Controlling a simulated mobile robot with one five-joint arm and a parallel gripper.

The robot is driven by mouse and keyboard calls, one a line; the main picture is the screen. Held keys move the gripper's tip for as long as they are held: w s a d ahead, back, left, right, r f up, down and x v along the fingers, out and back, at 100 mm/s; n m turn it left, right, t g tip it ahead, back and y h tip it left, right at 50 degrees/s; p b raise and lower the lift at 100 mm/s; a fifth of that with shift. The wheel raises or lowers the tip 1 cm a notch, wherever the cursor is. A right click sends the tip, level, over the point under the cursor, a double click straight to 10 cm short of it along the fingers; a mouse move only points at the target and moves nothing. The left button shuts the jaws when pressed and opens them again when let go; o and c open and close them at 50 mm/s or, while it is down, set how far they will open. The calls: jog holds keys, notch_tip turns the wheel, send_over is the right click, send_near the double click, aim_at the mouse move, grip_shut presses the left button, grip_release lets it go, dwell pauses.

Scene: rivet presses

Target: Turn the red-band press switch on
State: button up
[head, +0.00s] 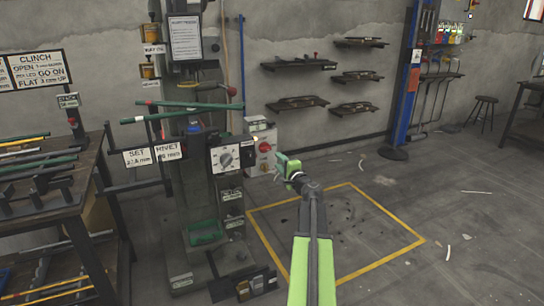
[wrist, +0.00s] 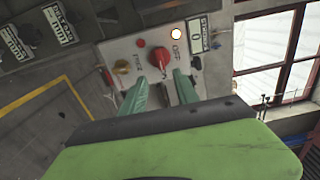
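A light grey switch box (head: 258,150) with a red rotary knob (head: 264,147) is mounted on the right side of the press (head: 205,185) in the head view. In the wrist view the red knob (wrist: 160,57) sits on the box's panel (wrist: 125,47), next to an OFF label. My gripper (head: 284,166) is just right of the box in the head view. In the wrist view its two green fingers (wrist: 162,82) are apart, with the knob just beyond and between their tips. I cannot tell whether they touch it. No red band is clearly visible on the press.
A yellow knob (wrist: 121,67), a small red light (wrist: 140,43) and a lit white lamp (wrist: 176,34) share the panel. A workbench (head: 85,190) stands left of the press. The yellow-outlined floor area (head: 335,225) is mostly clear apart from small debris.

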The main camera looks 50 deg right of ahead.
jog(key=v, duration=0.5)
dwell(0.3)
jog(key=w+a+f+n+g+y, duration=0.2)
jog(key=w+a+f+n+y, duration=0.2)
jog(key=a, duration=0.8)
jog(key=w+a+f+n+g+y, duration=0.25)
jog(key=w+a+f+n, duration=0.2)
jog(key=a, duration=0.85)
jog(key=w+a+f+n+g+y, duration=0.2)
jog(key=w+a+f+n+y, duration=0.25)
jog(key=a, duration=0.75)
jog(key=s+a+f+n+g+h, duration=0.1)
jog(key=s+a+f+n+g, duration=0.3)
jog(key=a, duration=0.3)
jog(key=s+a+f+n+g+h, duration=0.1)
jog(key=s+a+f+n+g, duration=0.15)
jog(key=s+a, duration=0.4)
jog(key=s+a+f+n+g+h, duration=0.2)
jog(key=s+a+f+n+g, duration=0.15)
jog(key=a, duration=0.55)
notch_tip(320, 180, up, 37)
jog(key=s+p, duration=0.1)
jog(key=p, duration=3.6)
jog(key=shift+p, duration=0.3)
